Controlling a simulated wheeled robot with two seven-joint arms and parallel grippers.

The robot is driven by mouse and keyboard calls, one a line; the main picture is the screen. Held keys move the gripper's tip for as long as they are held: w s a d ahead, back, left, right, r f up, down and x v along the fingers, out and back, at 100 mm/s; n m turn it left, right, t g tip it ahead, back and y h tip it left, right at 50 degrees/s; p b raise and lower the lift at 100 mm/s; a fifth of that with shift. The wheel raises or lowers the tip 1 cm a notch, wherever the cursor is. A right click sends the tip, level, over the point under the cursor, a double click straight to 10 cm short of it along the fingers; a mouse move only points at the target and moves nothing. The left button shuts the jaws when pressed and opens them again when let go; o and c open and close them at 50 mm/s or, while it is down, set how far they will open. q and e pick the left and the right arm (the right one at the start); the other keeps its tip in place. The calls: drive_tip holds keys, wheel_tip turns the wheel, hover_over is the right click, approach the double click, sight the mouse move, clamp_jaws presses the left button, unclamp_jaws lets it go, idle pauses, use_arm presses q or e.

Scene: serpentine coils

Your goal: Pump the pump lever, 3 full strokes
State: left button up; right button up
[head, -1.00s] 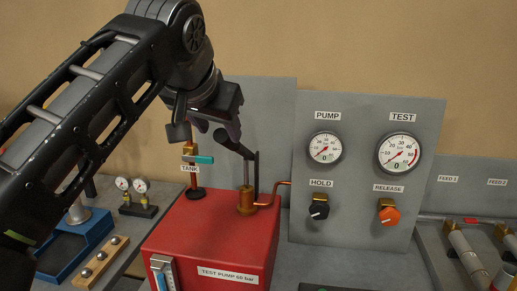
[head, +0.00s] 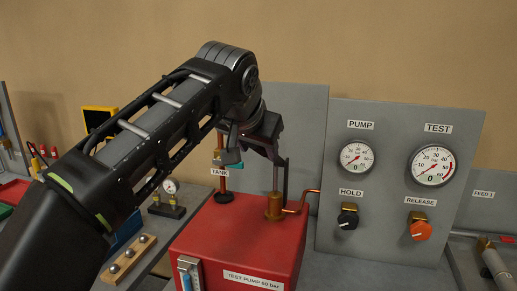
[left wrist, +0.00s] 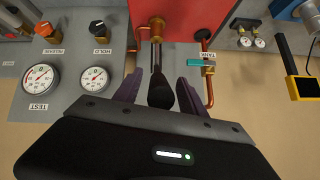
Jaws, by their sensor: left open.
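The red test pump box (head: 240,238) stands on the bench, with a brass pump fitting (head: 273,207) on top and a thin upright rod above it. The pump lever's black grip (left wrist: 160,92) shows in the left wrist view between my two fingers. In the head view my gripper hides most of the lever. My left gripper (head: 266,150) is open, with a finger on each side of the grip; the left wrist view also shows it (left wrist: 158,91). I cannot tell whether a finger touches the grip. My right gripper is out of view.
The grey panel carries the PUMP gauge (head: 357,157), TEST gauge (head: 432,165), black HOLD knob (head: 348,217) and orange RELEASE knob (head: 419,226). The TANK valve (left wrist: 201,63) with its teal handle is close beside the lever. A copper pipe (head: 301,203) leaves the pump fitting.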

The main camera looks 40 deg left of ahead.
use_arm(q)
drive_tip(key=shift+w+a+f, duration=0.2)
drive_tip(key=shift+w+f, duration=0.2)
drive_tip(key=shift+f, duration=0.05)
clamp_jaws()
idle(0.3)
idle(0.9)
